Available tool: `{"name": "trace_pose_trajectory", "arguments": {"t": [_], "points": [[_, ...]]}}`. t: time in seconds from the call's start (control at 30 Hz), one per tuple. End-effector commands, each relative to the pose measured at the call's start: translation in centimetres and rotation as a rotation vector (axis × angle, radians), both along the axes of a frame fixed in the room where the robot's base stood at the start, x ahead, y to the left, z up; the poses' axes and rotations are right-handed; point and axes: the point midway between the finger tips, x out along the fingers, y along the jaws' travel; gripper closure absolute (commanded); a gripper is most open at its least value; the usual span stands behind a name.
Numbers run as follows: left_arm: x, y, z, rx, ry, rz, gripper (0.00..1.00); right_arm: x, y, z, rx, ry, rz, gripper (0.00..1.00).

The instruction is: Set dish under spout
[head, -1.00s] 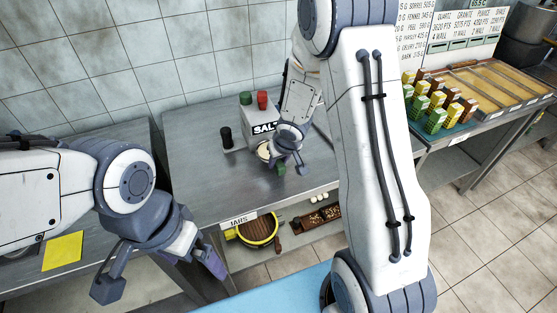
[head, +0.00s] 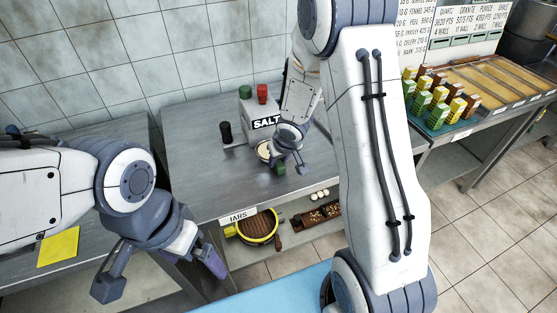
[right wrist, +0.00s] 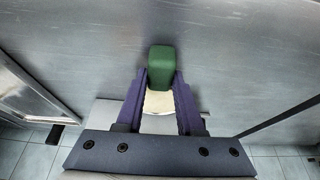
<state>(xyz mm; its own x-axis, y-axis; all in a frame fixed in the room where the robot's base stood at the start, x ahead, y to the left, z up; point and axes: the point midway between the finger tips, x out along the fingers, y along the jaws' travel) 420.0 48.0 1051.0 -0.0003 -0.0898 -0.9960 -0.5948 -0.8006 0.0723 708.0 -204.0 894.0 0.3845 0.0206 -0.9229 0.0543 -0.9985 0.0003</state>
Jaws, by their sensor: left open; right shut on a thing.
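A grey box marked SALT (head: 266,122) stands on the steel counter near the tiled wall, with a green and a red piece on top. My right gripper (head: 285,161) is low over the counter, just in front of it. In the right wrist view its fingers (right wrist: 158,84) are shut on a green block (right wrist: 161,66). A pale round dish (head: 263,150) shows beside the gripper, partly hidden by it. A cream surface (right wrist: 158,103) also shows between the fingers; I cannot tell whether it joins the block. The spout is not clear. My left gripper (head: 160,279) is open and empty at lower left.
A black cylinder (head: 226,133) stands left of the box. A shelf below holds a yellow-rimmed bowl (head: 259,228) and a brown tray (head: 322,214). A yellow sheet (head: 59,247) lies at left. A rack of coloured blocks (head: 437,105) stands at right. The counter's left part is clear.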

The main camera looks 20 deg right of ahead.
Motion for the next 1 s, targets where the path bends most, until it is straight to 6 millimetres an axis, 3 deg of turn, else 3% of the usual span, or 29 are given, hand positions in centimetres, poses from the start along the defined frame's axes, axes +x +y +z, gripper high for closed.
{"name": "trace_pose_trajectory", "arguments": {"t": [0.4, 0.43, 0.5, 0.53, 1.0], "points": [[0.0, 0.0, -0.68, 0.0, 0.0, 0.0, 0.0, 0.01, 0.0, -0.71, 0.0, -0.001, 0.0, 1.0], [0.0, 0.0, -0.67, 0.0, 0.0, 0.0, 0.0, 0.02, 0.0, -0.68, 0.0, -0.001, 0.0, 0.6], [0.0, 0.0, -0.6, 0.0, 0.0, 0.0, 0.0, 0.02, 0.0, -0.62, 0.0, -0.001, 0.0, 0.33], [0.0, 0.0, -0.6, 0.0, 0.0, 0.0, 0.0, 0.01, 0.0, -0.62, 0.0, -0.001, 0.0, 0.28], [0.0, 0.0, -0.43, 0.0, 0.0, 0.0, 0.0, -0.08, -0.01, -0.43, 0.0, 0.001, 0.0, 0.28]]}}
